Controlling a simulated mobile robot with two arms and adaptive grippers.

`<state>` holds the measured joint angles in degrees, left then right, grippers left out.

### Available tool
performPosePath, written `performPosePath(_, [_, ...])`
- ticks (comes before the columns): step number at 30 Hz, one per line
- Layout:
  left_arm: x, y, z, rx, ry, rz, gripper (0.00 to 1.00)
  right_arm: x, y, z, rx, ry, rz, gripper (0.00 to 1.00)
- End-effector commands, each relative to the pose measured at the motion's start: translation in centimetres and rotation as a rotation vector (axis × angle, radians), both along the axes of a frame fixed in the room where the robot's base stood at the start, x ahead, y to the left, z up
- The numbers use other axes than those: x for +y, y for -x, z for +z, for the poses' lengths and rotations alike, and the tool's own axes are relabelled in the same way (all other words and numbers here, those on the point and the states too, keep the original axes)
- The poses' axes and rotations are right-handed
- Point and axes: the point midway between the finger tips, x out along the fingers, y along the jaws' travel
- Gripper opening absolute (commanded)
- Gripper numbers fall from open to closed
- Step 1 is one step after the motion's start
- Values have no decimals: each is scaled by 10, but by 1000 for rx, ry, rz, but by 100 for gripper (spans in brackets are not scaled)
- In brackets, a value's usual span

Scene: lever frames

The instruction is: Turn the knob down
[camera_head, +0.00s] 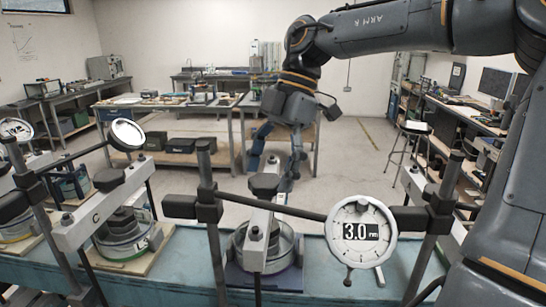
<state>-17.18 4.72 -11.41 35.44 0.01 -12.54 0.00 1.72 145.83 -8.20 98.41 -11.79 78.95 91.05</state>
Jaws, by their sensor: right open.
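A black knob (265,185) sits on top of the light crossbar of the middle lever frame (259,232). A round dial gauge (362,232) with a display reading 3.0 is clamped on a rod at the right of this frame. My right arm comes in from the upper right, and my right gripper (274,166) points down, open, just above or behind the knob in the picture. Its fingers are spread, with nothing seen between them. I cannot tell whether it touches the knob. My left gripper is out of view.
A second frame marked C (98,212), with its own black knob (109,180) and round gauge (127,134), stands at the left. Another frame is partly cut off at the left edge. Upright posts and rods crowd the blue bench (185,262). Workbenches line the room behind.

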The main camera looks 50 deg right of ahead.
Motion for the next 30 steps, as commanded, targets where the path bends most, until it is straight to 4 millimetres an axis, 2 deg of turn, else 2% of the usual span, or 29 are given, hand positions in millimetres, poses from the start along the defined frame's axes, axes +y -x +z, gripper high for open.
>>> performPosePath(5, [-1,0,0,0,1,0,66,-8,0,21,-6,1,-1,76])
performPosePath(12, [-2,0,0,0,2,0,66,-28,2,68,-5,1,-3,76])
performPosePath(18, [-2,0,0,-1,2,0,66,-41,4,98,-2,0,-2,76])
performPosePath(23, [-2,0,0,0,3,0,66,-45,5,108,-3,0,-1,76])
performPosePath(30, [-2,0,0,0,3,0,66,-45,6,110,-1,0,0,76])
